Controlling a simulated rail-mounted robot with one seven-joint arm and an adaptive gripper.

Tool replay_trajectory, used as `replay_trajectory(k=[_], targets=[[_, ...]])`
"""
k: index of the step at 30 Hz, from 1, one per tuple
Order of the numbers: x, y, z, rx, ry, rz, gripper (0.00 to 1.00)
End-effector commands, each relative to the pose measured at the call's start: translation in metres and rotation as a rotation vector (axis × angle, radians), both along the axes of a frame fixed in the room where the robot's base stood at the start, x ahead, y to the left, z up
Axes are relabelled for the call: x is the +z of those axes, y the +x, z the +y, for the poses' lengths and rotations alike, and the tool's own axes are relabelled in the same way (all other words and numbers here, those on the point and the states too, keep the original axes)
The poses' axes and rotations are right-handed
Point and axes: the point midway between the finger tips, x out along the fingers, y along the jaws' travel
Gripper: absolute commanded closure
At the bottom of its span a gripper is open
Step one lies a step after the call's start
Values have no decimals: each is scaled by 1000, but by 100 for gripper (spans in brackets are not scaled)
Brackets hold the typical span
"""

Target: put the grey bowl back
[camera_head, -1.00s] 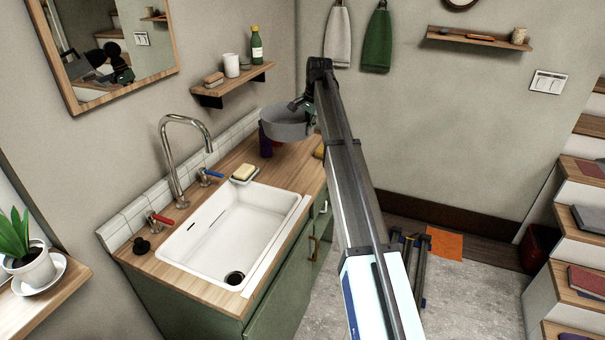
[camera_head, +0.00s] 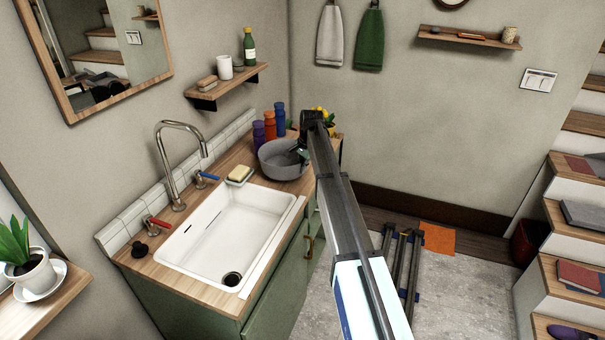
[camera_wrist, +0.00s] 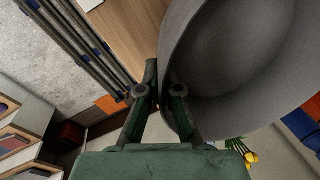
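The grey bowl (camera_head: 280,165) is at the far end of the wooden counter (camera_head: 237,152), behind the sink, in the head view. It is upright, on the counter or just above it; I cannot tell which. My gripper (camera_head: 302,152) is at the bowl's right side. In the wrist view the bowl (camera_wrist: 235,60) fills the upper right. My gripper's fingers (camera_wrist: 162,85) are close together, one on each side of the bowl's wall, and appear shut on it. My arm hides part of the counter's far right end.
Several bottles, including a blue one (camera_head: 280,118), stand right behind the bowl. A plant with yellow flowers (camera_head: 325,114) is behind my gripper. A soap dish (camera_head: 239,176) and the white sink (camera_head: 228,238) lie in front. A wall shelf (camera_head: 228,85) hangs above left.

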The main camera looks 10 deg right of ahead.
Motion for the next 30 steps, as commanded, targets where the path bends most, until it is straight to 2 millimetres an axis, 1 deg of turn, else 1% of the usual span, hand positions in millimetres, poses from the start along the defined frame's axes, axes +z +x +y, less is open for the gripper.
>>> replay_trajectory(k=[4,7,19,21,22,30], targets=[[-20,-1,0,0,0,1,100],[-30,-1,0,0,1,1,100],[-36,0,0,0,0,0,100],[-35,0,0,0,0,0,73],[-35,0,0,0,0,0,69],[-35,0,0,0,0,0,69]])
